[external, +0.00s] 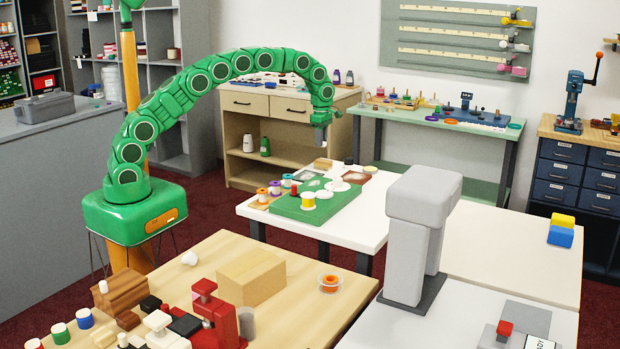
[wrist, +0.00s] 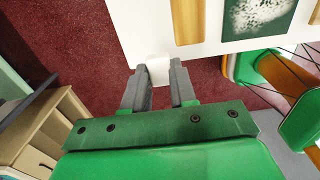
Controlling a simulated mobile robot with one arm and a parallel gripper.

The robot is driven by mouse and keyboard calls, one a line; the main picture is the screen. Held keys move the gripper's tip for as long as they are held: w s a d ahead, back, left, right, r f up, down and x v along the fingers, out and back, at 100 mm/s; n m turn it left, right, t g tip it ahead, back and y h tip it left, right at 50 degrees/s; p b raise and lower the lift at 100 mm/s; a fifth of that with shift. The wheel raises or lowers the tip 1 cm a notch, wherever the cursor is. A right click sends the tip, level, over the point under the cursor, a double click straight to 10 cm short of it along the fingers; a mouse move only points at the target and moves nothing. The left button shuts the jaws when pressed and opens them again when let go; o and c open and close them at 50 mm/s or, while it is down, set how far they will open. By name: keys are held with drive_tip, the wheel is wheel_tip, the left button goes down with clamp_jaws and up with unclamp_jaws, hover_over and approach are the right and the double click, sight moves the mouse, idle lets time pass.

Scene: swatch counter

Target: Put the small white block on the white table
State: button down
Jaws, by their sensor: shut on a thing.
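My gripper (external: 322,137) hangs from the green arm above the far edge of the white table (external: 374,210) in the external view. In the wrist view my gripper (wrist: 157,80) is shut on the small white block (wrist: 158,68), which sits between its two grey fingertips. The block's far end overlaps the edge of the white table (wrist: 212,25) in the picture, and dark red floor shows to the left. The height of the block above the table cannot be told. I cannot make out the block in the external view.
A wooden block (external: 323,164) lies near the table's far edge. A green mat (external: 296,207) with spools and pale pieces covers much of the table's left and middle. A large grey stand (external: 410,240) rises at the right. The table's front right part is bare.

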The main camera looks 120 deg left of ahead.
drive_tip(key=shift+w+a+f, duration=0.3)
drive_tip(key=shift+a+f, duration=0.2)
drive_tip(key=shift+f, duration=0.25)
drive_tip(key=shift+w+a+f, duration=0.35)
drive_tip(key=shift+a+f, duration=0.2)
drive_tip(key=shift+f, duration=0.2)
drive_tip(key=shift+w+a+f, duration=0.3)
drive_tip(key=shift+a+f, duration=0.2)
drive_tip(key=shift+f, duration=1.65)
drive_tip(key=shift+w+f, duration=0.1)
drive_tip(key=shift+f, duration=0.1)
drive_tip(key=c, duration=0.9)
unclamp_jaws()
drive_tip(key=shift+r, duration=0.15)
wheel_tip(320, 180, up, 12)
drive_tip(key=shift+d, duration=0.1)
